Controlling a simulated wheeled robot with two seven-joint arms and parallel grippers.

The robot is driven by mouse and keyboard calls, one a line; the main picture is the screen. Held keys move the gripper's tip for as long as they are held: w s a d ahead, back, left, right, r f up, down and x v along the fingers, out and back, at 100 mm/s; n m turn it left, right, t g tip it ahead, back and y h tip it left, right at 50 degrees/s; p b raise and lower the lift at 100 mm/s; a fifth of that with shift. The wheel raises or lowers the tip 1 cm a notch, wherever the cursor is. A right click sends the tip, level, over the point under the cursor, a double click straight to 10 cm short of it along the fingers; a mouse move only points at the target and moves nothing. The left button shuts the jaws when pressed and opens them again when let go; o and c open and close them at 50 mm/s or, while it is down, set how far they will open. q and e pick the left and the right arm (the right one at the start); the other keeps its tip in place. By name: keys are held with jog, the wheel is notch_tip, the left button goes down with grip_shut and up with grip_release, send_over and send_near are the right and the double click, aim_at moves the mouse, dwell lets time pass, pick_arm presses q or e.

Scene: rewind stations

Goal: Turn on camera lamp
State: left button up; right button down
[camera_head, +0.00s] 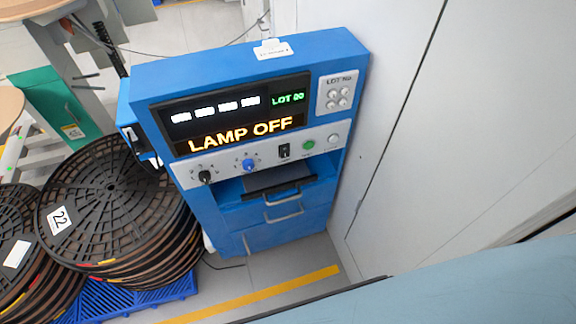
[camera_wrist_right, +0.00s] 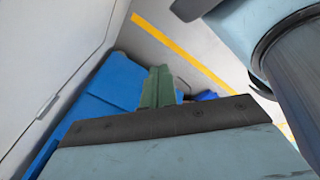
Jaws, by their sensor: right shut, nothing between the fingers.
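A blue control station (camera_head: 240,65) stands tilted in the head view. The grey panel below has a black knob (camera_head: 205,177), a blue knob (camera_head: 249,165), a black switch (camera_head: 284,150), a green button (camera_head: 309,144) and a pale button (camera_head: 333,138). In the right wrist view, my right gripper (camera_wrist_right: 158,78) shows its greenish fingers shut and empty, with blue surfaces of the station (camera_wrist_right: 108,85) beyond. The gripper's distance to the panel cannot be told. My left gripper is out of view.
Stacks of black reels (camera_head: 110,200) stand on a blue pallet (camera_head: 130,305) left of the station. A pale wall (camera_head: 415,150) stands close on its right. Drawers with handles (camera_head: 285,213) sit under the panel. A yellow line (camera_head: 270,292) crosses the floor in front.

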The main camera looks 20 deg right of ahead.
jog(key=w+a+r+n+t+b, duration=0.25)
jog(key=w+r+n, duration=0.25)
jog(key=w+n, duration=0.3)
jog(key=w+a+r+n+t+b, duration=0.1)
jog(key=w+r+n+t, duration=0.4)
jog(key=w, duration=0.6)
jog(key=w+a+r+n+t+b, duration=0.1)
jog(key=w+a+r+n+t, duration=0.1)
jog(key=r+n, duration=0.4)
jog(key=w+a+r+n+t+y+b, duration=0.1)
jog(key=w+r+n, duration=0.4)
jog(key=r, duration=0.7)
jog(key=a+n+t+b, duration=0.1)
jog(key=a+n+t, duration=0.1)
jog(key=shift+w+r+t, duration=0.15)
jog(key=shift+r+t, duration=0.1)
jog(key=shift+t, duration=0.1)
jog(key=shift+w, duration=0.1)
